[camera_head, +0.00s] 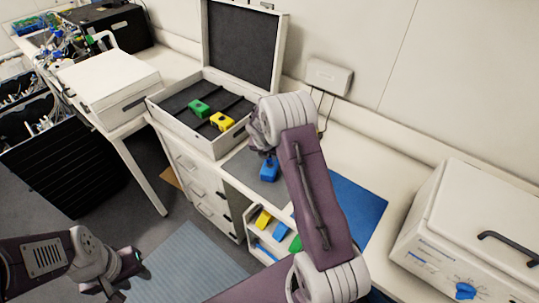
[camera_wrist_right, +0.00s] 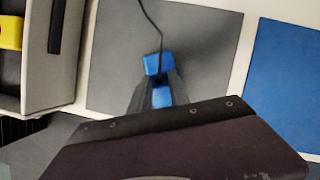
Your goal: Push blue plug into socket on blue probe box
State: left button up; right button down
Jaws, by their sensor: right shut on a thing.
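The blue probe box (camera_head: 269,171) sits on a grey mat below my right wrist in the head view. It also shows in the right wrist view (camera_wrist_right: 152,64), just beyond my fingertips. My right gripper (camera_wrist_right: 158,94) is shut on the blue plug (camera_wrist_right: 162,98), which has a thin dark cable. The plug is right by the box; whether it is in the socket cannot be told, as the fingers hide the contact. In the head view the right gripper is mostly hidden by its own arm. My left gripper (camera_head: 127,274) is low at the left, away from the box.
An open case (camera_head: 232,142) with a green box (camera_head: 199,108) and a yellow box (camera_head: 222,121) stands left of the grey mat (camera_wrist_right: 105,45). A blue mat (camera_head: 355,205) lies right. A white machine (camera_head: 470,235) stands at the far right. Below is a shelf with coloured items.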

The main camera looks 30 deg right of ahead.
dwell(0.7)
jog(key=shift+p, duration=0.3)
jog(key=shift+p, duration=0.3)
dwell(0.4)
jog(key=shift+f+b, duration=0.45)
jog(key=shift+f, duration=0.2)
dwell(0.3)
jog(key=c, duration=1.1)
grip_release()
jog(key=shift+c, duration=0.2)
jog(key=v, duration=0.9)
